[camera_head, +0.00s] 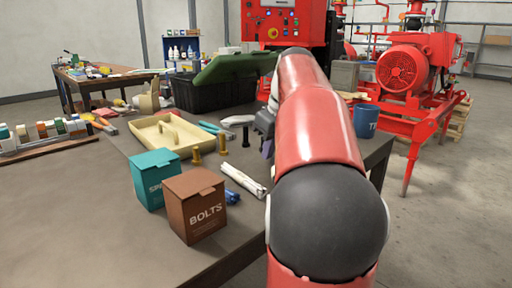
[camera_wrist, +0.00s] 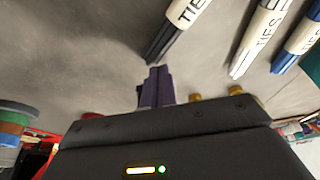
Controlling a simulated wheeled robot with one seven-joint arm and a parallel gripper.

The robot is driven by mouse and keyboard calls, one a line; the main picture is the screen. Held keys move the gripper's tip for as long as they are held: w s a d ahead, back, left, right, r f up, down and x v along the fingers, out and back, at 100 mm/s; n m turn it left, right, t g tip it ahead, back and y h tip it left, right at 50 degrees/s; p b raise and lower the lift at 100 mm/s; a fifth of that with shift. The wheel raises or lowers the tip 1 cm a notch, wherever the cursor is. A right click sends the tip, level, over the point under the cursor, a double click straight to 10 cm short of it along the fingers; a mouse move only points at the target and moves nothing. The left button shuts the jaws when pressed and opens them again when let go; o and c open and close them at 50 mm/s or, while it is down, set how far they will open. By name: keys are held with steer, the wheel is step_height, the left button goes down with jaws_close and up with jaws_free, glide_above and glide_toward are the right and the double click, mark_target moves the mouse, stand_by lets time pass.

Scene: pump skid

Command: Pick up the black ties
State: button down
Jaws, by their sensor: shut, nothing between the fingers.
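The black ties (camera_wrist: 165,40) are a dark bundle with a white TIES label, lying on the table at the top of the wrist view. I cannot make them out in the head view, where my arm covers part of the table. My gripper (camera_wrist: 157,72) is shut and empty. Its purple fingertips are just short of the bundle's dark end, apparently apart from it. In the head view my gripper (camera_head: 267,150) hangs over the table, mostly hidden by my arm.
White ties (camera_wrist: 250,45) and blue ties (camera_wrist: 298,45) lie right of the black ones. A brown BOLTS box (camera_head: 195,207), teal box (camera_head: 152,178), cream tray (camera_head: 165,135), upright gold bolts (camera_head: 223,145) and blue mug (camera_head: 366,120) stand on the table. The table's front left is clear.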

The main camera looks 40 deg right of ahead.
steer(key=s, duration=0.4)
steer(key=s+d, duration=0.1)
steer(key=s, duration=0.1)
steer(key=shift+s+b, duration=0.3)
steer(key=shift+s, duration=0.05)
steer(key=shift+w, duration=0.1)
